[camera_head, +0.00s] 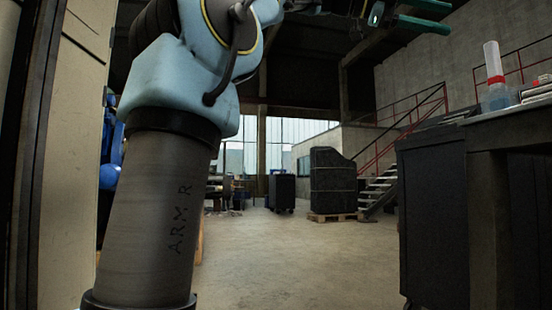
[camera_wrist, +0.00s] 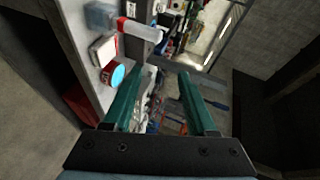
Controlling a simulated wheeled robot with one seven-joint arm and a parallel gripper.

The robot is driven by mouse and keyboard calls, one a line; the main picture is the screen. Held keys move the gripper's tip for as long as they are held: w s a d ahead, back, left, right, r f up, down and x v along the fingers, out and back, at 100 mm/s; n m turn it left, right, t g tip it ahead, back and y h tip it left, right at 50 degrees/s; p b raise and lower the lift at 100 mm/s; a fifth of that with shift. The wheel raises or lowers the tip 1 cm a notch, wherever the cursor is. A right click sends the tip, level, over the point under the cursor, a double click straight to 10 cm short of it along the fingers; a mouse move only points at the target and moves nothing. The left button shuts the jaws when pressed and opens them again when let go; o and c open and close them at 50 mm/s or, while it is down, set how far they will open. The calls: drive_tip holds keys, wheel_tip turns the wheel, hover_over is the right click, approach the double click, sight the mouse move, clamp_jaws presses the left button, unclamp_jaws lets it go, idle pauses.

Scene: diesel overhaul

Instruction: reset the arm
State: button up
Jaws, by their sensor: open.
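My gripper (camera_wrist: 167,76) has two green fingers, set apart with nothing held between them in the wrist view. In the head view my gripper (camera_head: 446,18) shows at the top right, raised and pointing right, with its two green fingers apart. My arm rises on the left of the head view and bends over toward the top. Part of the arm is cut off by the top edge.
A workbench (camera_head: 497,127) at the right of the head view bears a white-and-red bottle (camera_head: 492,62). The bench top with items (camera_wrist: 88,45) shows in the wrist view. A dark crate (camera_head: 333,183) stands on a pallet farther back. The middle floor (camera_head: 290,260) is clear.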

drive_tip(key=w+a+f+n+t+y+p, duration=0.3)
drive_tip(key=w+f+n, duration=0.5)
drive_tip(key=w+f, duration=0.15)
drive_tip(key=w+a+f+n+t+y+p, duration=0.2)
drive_tip(key=w+f+n+p, duration=0.1)
drive_tip(key=w+f+n, duration=0.6)
drive_tip(key=w+a+f+n+y+p, duration=0.1)
drive_tip(key=a+f+n+y+p, duration=0.4)
drive_tip(key=a+f, duration=0.85)
drive_tip(key=s+a+f+n+g+y+p, duration=0.2)
drive_tip(key=s+a+f+n+y+p, duration=0.3)
drive_tip(key=s+a+f+n, duration=1)
drive_tip(key=a+r+m+p, duration=0.3)
drive_tip(key=r+p, duration=3)
drive_tip(key=p, duration=0.5)
drive_tip(key=shift+s+r+h, duration=0.15)
drive_tip(key=shift+r+h, duration=0.15)
drive_tip(key=shift+r, duration=0.05)
